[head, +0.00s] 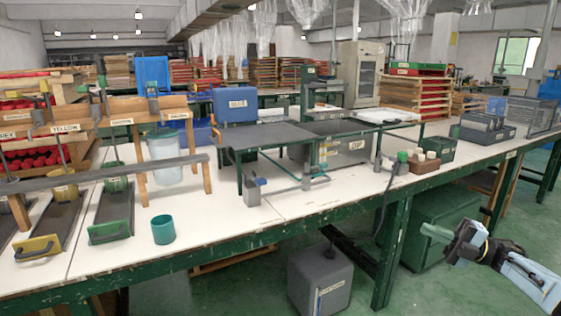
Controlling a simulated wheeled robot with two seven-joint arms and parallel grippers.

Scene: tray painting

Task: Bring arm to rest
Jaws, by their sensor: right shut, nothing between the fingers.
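My right gripper (434,232) is in the lower right of the head view, at the end of my right arm (510,272). It is shut and empty. It hangs in free air over the green floor, in front of the table's (245,247) front edge and clear of the things on top. My left gripper and left arm are not in the view.
A grey box (320,282) is on the floor. A dark green box (440,225) stands behind my right gripper.

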